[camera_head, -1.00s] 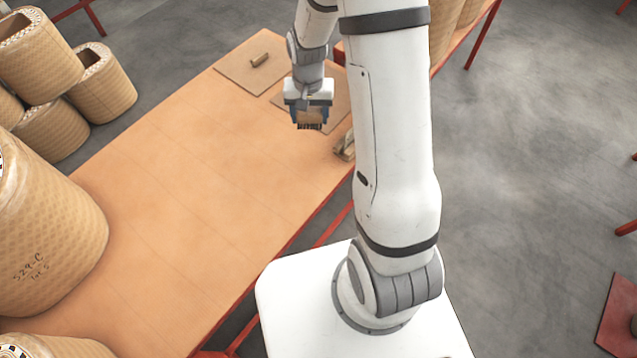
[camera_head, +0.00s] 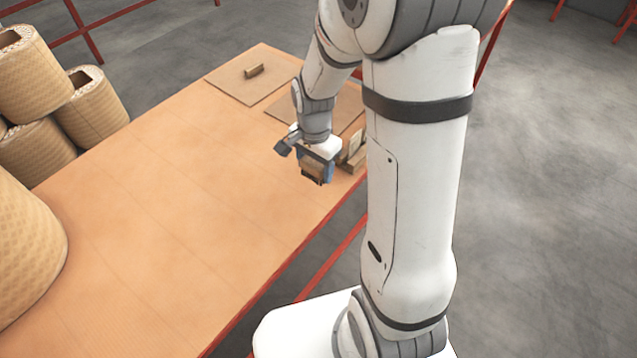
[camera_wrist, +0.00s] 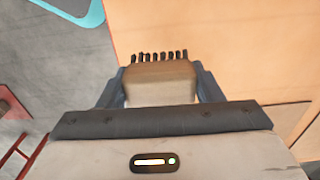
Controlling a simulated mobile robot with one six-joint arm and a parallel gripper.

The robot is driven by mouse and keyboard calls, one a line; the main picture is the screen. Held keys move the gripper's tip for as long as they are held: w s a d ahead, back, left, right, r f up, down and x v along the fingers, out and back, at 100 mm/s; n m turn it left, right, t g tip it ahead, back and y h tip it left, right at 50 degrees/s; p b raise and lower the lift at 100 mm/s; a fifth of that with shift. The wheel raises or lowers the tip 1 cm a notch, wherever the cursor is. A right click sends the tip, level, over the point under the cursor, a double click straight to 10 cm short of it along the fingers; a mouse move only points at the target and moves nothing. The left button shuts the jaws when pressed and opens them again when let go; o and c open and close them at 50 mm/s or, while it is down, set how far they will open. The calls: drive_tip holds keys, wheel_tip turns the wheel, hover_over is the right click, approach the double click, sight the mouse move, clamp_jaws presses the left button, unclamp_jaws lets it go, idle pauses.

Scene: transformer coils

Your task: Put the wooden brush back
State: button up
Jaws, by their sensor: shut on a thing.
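The wooden brush (camera_wrist: 160,82) is between the two fingers of my gripper (camera_wrist: 160,90) in the wrist view, its dark bristles pointing away from the palm. In the head view my gripper (camera_head: 317,172) is shut on the brush (camera_head: 312,173), above the table near its right edge. A wooden holder (camera_head: 354,152) stands on the table edge just right of and behind my gripper, partly hidden by my arm. Whether the brush touches anything else cannot be told.
The long wooden table (camera_head: 170,190) is mostly clear on the left. Two flat boards (camera_head: 228,84) lie at its far end, one with a small wooden block (camera_head: 254,70). Large wrapped coils (camera_head: 90,105) stand left of the table. Red rails (camera_head: 335,262) run below the right edge.

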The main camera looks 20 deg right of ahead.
sight(315, 189)
drive_tip(key=shift+f+b, duration=0.4)
drive_tip(key=shift+f, duration=2.15)
drive_tip(key=shift+f, duration=0.1)
drive_tip(key=o, duration=0.9)
drive_tip(key=shift+o, duration=0.2)
